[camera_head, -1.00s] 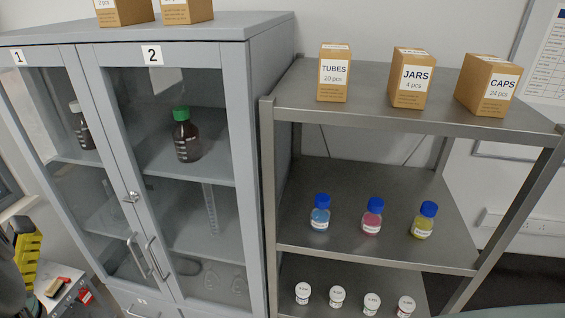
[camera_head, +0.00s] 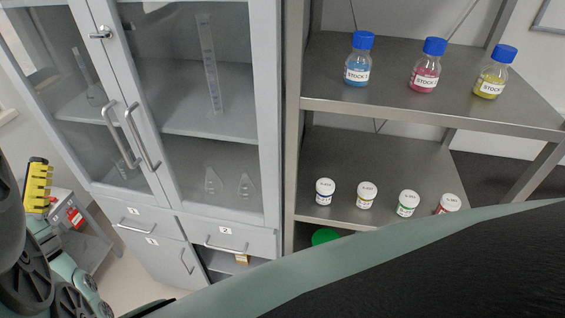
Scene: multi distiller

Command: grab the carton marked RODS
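No carton with a readable RODS label is in view. A small brown box (camera_head: 242,259) shows partly in the open space under drawer 2 of the grey cabinet; no label on it can be read. The cabinet top and the upper shelf of the metal rack are out of the picture. My gripper is not in view. Parts of my own body cover the left edge and the lower right.
The grey cabinet (camera_head: 266,110) has closed glass doors. The metal rack (camera_head: 400,107) beside it holds blue-capped bottles (camera_head: 423,66), with small white-lidded jars (camera_head: 367,195) below. A yellow item (camera_head: 37,186) stands by a low cart (camera_head: 92,236) at left.

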